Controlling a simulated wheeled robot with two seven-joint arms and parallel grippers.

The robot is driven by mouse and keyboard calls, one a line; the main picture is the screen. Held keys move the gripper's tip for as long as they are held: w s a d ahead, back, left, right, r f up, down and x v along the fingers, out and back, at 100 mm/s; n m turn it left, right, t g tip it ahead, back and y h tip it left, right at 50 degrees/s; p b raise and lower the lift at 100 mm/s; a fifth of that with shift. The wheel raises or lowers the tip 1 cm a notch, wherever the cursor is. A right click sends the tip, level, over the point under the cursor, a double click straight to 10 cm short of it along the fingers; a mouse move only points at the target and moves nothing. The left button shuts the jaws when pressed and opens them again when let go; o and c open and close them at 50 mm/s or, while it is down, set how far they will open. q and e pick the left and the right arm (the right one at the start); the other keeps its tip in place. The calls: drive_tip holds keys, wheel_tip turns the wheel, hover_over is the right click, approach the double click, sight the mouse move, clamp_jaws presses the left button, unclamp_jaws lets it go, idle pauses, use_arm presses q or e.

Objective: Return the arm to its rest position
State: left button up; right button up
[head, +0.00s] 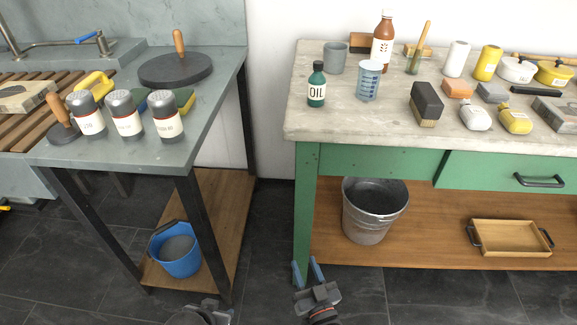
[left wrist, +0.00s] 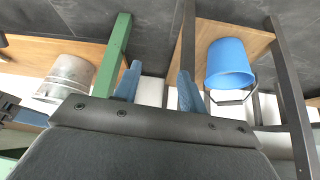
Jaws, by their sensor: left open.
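My left gripper shows in the left wrist view (left wrist: 160,68) with its two blue fingers apart and nothing between them. In the head view only a dark part of my left arm shows at the bottom edge, left of centre; its fingers cannot be made out there. My right gripper (head: 305,261) is low in the head view, in front of the green bench's left leg. Its blue fingers are apart and empty. Part of it also seems to show at the left edge of the left wrist view.
A grey table (head: 215,108) with shakers stands left. A green bench (head: 375,160) with bottles and brushes stands right. A blue bucket (head: 178,262) and a metal bucket (head: 366,225) sit on their lower shelves, with a wooden tray (head: 509,251). Dark floor lies between.

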use_arm(q)
drive_tip(key=shift+w+d+r+t+h, duration=2.7)
drive_tip(key=shift+w+d+t, duration=2.05)
drive_tip(key=shift+d+t, duration=1.65)
drive_tip(key=s+a+r+g+y+p, duration=0.2)
drive_tip(key=s+a+r+g+p, duration=0.2)
drive_tip(key=s+r+g+p, duration=0.3)
drive_tip(key=s+a+r+g+y+p, duration=0.2)
drive_tip(key=s+a+r+g+p, duration=0.2)
drive_tip(key=s+r+g+p, duration=0.4)
drive_tip(key=s+g+p, duration=0.2)
drive_tip(key=p, duration=0.5)
drive_tip(key=shift+s+a+y, duration=0.3)
drive_tip(key=shift+s+y, duration=0.1)
use_arm(e)
drive_tip(key=s+d+r+g+h, duration=0.2)
drive_tip(key=s+d+r+g, duration=0.2)
drive_tip(key=s+r+g, duration=0.3)
drive_tip(key=s+d+r+g+h, duration=0.2)
drive_tip(key=s+d+r+g, duration=0.3)
drive_tip(key=s+r+g, duration=0.2)
drive_tip(key=s+g, duration=0.2)
drive_tip(key=s, duration=0.2)
drive_tip(key=shift+d+r, duration=0.2)
drive_tip(key=shift+r, duration=0.15)
